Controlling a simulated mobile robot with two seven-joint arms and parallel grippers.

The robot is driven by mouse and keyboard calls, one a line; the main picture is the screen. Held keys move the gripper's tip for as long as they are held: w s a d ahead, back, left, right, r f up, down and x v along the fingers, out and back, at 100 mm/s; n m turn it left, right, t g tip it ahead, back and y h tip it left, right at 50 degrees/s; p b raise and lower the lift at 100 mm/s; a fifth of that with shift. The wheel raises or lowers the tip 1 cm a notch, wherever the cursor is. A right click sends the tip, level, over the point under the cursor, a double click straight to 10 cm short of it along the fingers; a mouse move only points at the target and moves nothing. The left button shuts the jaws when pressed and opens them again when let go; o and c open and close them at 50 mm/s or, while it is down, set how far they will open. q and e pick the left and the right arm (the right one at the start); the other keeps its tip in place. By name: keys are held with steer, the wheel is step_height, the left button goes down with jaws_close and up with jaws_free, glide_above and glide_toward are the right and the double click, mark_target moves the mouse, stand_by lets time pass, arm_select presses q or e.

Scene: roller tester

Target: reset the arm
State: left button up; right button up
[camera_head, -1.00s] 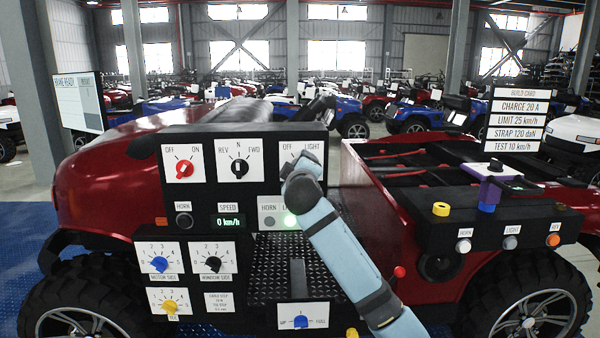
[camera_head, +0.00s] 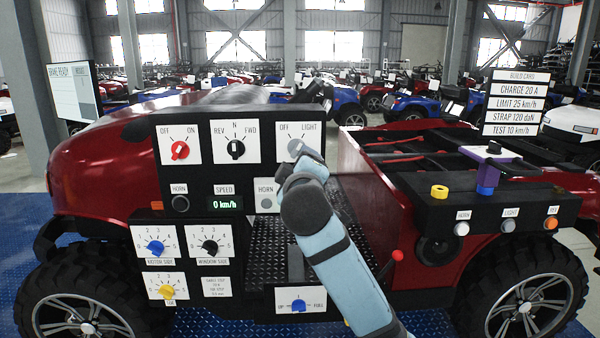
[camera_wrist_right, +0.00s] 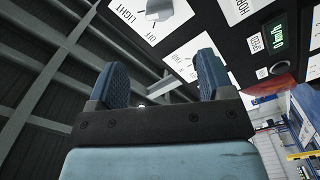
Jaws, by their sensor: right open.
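My right arm (camera_head: 345,265), light blue with dark bands, comes up from the bottom right in the head view, in front of the control panel (camera_head: 215,265). Its wrist end is just below the grey OFF/LIGHT knob (camera_head: 296,147). My right gripper (camera_wrist_right: 158,82) is open in the wrist view, with its two blue fingers apart and nothing between them. The grey knob (camera_wrist_right: 158,10) shows beyond the fingertips, apart from them. The fingers cannot be made out in the head view. My left gripper is not in view.
The panel also carries a red OFF/ON knob (camera_head: 180,150), a black REV/N/FWD knob (camera_head: 235,149) and a speed display (camera_head: 226,203) reading 0 km/h. A red lever (camera_head: 397,255) stands right of my arm. A black button box (camera_head: 480,212) and build card (camera_head: 515,103) are further right.

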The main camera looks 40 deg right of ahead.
stand_by(0.4)
steer(key=s+a+f+n+g+y+p, duration=0.1)
steer(key=s+a+f+y, duration=0.15)
steer(key=f, duration=0.75)
steer(key=s+a+f+y, duration=0.1)
steer(key=a+f+y, duration=0.25)
steer(key=f, duration=0.65)
steer(key=s+a+f+n+g+y+p, duration=0.1)
steer(key=a+f+y, duration=0.15)
steer(key=f, duration=0.75)
steer(key=s+a+f+m+g+y+p, duration=0.1)
steer(key=s+a+f, duration=0.3)
steer(key=s+f, duration=0.5)
steer(key=s+a+f+m+g+y, duration=0.1)
steer(key=s+a+f+m+y, duration=0.2)
steer(key=s+f, duration=0.7)
steer(key=s+a, duration=0.1)
steer(key=s, duration=0.2)
steer(key=shift+s+a+m+p, duration=0.2)
steer(key=shift+m+p, duration=0.1)
steer(key=shift+p, duration=0.05)
